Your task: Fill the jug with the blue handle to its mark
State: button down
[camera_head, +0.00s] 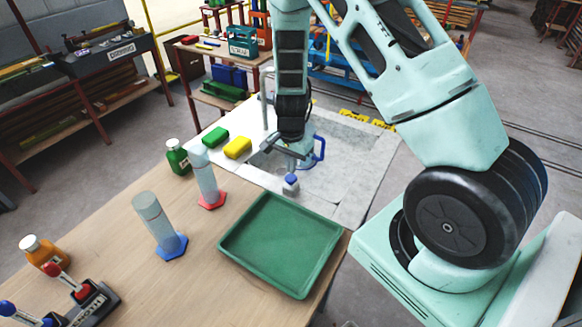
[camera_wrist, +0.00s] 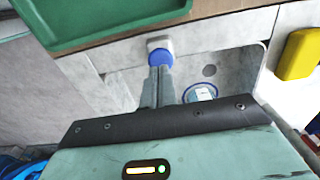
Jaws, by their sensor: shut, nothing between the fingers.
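The jug with the blue handle (camera_head: 319,149) stands in the sink basin, partly hidden behind my gripper in the head view. The wrist view shows the jug (camera_wrist: 200,93) from above, with a blue rim and a pale inside; its mark and water level are not legible. A blue knob on a pale base (camera_head: 291,182) sits on the near sink edge, and it also shows in the wrist view (camera_wrist: 160,57). My gripper (camera_wrist: 160,74) is shut and empty, its fingertips at the blue knob; I cannot tell whether they touch it.
A green tray (camera_head: 280,243) lies on the wooden table in front of the sink. Green (camera_head: 215,138) and yellow (camera_head: 238,148) blocks lie beside the basin.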

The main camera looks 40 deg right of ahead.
aim_at(291, 179)
jog(key=shift+f, duration=1.15)
jog(key=shift+f+b, duration=0.5)
jog(key=shift+f, duration=0.35)
jog(key=shift+s+a+f+b, duration=0.1)
jog(key=shift+s+f+b, duration=0.15)
jog(key=shift+f+b, duration=0.2)
jog(key=shift+a, duration=0.1)
dwell(1.0)
jog(key=shift+r+p, duration=0.55)
notch_tip(291, 179, up, 14)
jog(key=shift+w+d+f, duration=0.2)
jog(key=shift+w+f, duration=0.05)
